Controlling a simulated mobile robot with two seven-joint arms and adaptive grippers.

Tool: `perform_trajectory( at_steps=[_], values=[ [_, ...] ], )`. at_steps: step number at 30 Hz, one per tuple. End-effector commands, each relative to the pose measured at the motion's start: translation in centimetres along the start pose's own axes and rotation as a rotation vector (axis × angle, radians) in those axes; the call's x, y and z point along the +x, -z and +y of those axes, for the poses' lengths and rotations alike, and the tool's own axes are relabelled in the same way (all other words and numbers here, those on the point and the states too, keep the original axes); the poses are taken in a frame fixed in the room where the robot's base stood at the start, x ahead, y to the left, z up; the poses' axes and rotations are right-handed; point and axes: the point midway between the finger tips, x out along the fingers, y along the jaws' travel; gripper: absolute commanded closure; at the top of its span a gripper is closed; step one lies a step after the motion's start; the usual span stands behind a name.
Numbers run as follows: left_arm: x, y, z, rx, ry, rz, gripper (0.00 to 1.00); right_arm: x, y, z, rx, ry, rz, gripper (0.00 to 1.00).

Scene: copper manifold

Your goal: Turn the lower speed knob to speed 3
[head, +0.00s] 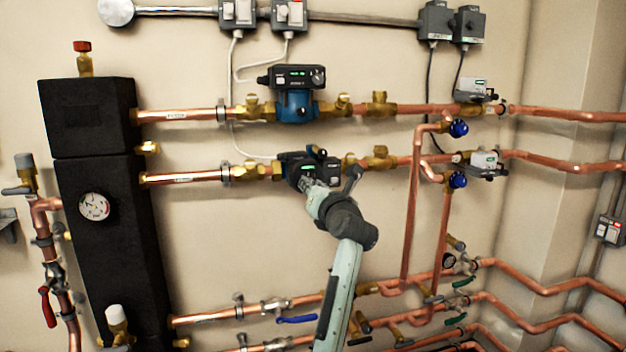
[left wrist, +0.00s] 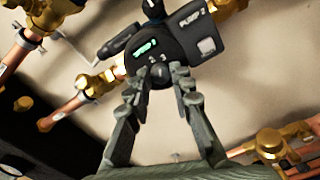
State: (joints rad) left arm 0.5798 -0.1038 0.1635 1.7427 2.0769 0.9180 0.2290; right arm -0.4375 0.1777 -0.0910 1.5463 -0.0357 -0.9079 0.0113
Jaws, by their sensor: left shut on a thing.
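The lower pump (head: 322,163) sits on the lower copper line, with a dark control head. In the left wrist view its head (left wrist: 190,35) is labelled PUMP 2 and has a green lit display (left wrist: 146,50); the digit there is too blurred to read surely. Small scale numbers show around the lower speed knob (left wrist: 160,71). My left gripper (head: 307,183) reaches it from below. In the left wrist view its two fingers (left wrist: 160,82) are closed in on the knob from both sides, partly covering it. My right gripper is not in view.
The upper pump (head: 296,100) with its own knob sits just above. Brass valves (head: 378,160) and copper pipes flank the lower pump. A black insulated block (head: 110,200) with a gauge (head: 94,206) stands at left.

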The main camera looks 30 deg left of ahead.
Motion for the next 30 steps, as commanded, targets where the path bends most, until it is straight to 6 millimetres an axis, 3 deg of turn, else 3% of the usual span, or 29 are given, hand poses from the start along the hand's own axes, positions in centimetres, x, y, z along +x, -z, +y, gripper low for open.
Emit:
perform_trajectory(
  at_steps=[12, 29, 30],
  values=[
    [0.0, 0.05, -0.06, 0.213, 0.0, -0.001, 1.0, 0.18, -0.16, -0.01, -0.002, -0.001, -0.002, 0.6],
    [0.0, 0.04, -0.07, 0.249, 0.0, -0.001, 1.0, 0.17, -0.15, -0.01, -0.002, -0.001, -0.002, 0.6],
    [-0.01, 0.04, -0.07, 0.248, 0.0, -0.001, 0.77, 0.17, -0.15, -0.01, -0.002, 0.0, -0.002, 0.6]
  ],
)
